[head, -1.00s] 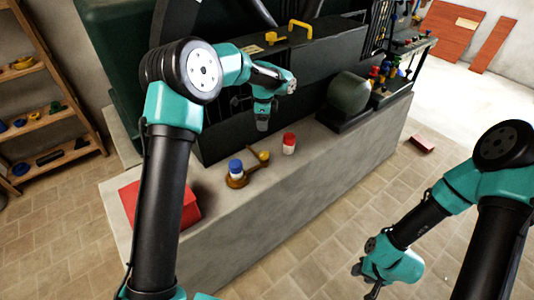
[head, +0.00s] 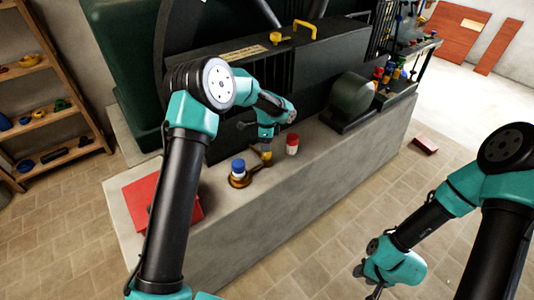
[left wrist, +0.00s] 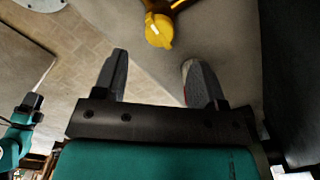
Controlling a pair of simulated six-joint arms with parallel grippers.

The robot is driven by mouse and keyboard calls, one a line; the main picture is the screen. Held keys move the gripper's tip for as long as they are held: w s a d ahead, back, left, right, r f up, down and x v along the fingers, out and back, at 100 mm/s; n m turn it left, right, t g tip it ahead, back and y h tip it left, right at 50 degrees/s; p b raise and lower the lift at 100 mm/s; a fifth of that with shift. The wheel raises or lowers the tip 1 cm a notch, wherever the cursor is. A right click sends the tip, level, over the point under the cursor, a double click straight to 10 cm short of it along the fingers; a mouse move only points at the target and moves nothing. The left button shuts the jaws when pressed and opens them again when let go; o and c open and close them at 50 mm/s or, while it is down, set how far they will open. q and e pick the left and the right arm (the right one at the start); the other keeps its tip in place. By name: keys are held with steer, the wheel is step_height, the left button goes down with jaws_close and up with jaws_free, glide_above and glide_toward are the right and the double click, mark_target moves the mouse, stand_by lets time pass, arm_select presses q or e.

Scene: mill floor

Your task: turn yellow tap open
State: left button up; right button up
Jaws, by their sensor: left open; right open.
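The yellow tap (head: 267,157) sits on a brown fitting (head: 240,181) on the stone ledge, partly hidden behind my left gripper (head: 265,148) in the head view. In the left wrist view the round yellow tap (left wrist: 158,30) lies just beyond the gap between the open fingers of my left gripper (left wrist: 156,62), with no finger visibly touching it. My left gripper points down and is empty. My right gripper (head: 372,286) is open and empty, low at the right, well away from the ledge.
A blue-topped piece (head: 238,167) stands on the same fitting. A red box (head: 185,192) lies left on the ledge. A dark machine (head: 325,65) rises behind. The ledge's front right is clear.

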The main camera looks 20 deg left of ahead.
mark_target(267, 154)
arm_select(q)
step_height(267, 154, down, 7)
steer(key=shift+r, duration=0.15)
steer(key=shift+c, duration=0.4)
steer(key=c, duration=0.8)
steer(key=shift+c, duration=0.2)
